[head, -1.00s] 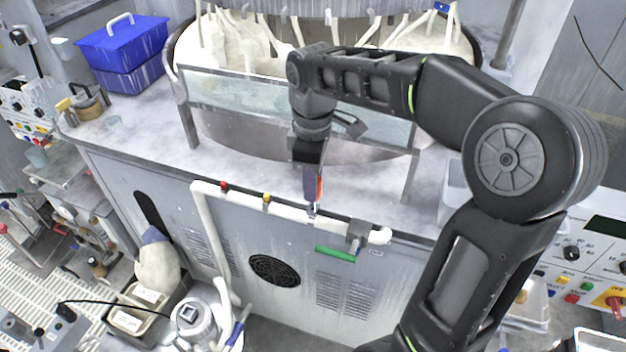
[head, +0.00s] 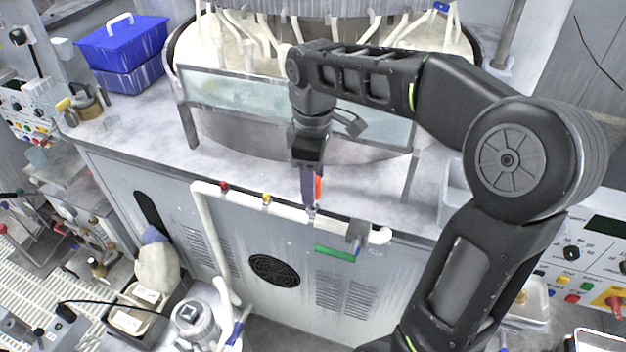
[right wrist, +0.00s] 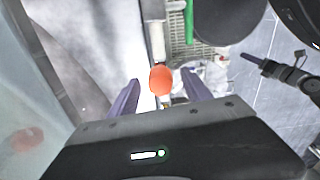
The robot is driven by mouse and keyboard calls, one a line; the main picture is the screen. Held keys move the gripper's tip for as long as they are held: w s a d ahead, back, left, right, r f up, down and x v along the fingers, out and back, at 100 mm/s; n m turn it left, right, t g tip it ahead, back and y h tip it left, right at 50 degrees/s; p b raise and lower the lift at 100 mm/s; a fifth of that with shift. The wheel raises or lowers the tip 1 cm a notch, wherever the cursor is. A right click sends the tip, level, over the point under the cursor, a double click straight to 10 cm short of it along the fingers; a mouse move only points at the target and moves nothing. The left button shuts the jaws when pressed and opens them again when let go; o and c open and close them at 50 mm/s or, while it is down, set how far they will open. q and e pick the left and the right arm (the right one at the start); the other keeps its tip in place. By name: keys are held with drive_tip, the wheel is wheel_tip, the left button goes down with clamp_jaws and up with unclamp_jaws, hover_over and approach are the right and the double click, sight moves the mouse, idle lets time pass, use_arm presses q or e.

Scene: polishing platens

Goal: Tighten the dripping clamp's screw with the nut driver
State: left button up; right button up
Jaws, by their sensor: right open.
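The nut driver has an orange-red handle (head: 319,188) and stands roughly upright over the white pipe (head: 245,194) along the cabinet's front edge. In the right wrist view the handle (right wrist: 162,80) lies between the purple fingers, with gaps at its sides. My right gripper (head: 311,200) is open around the handle, pointing down. A clamp (head: 311,212) on the pipe is at the driver's lower end; whether the tip sits on its screw is too small to tell. Clamps with a red mark (head: 224,186) and a yellow mark (head: 267,198) are farther left. No drip can be made out. My left gripper is out of view.
A green-handled valve (head: 335,253) hangs at the pipe's right part. A glass splash panel (head: 225,95) stands before the round polishing tub, close behind my gripper. A blue lidded box (head: 122,50) is at the back left. The countertop (head: 250,168) left of my gripper is clear.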

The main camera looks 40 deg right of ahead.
wheel_tip(320, 180, up, 4)
drive_tip(key=shift+r, duration=0.1)
wheel_tip(320, 180, up, 3)
drive_tip(key=shift+f+p, duration=0.2)
drive_tip(key=shift+p, duration=0.85)
drive_tip(key=shift+r+p, duration=0.35)
drive_tip(key=shift+f, duration=0.1)
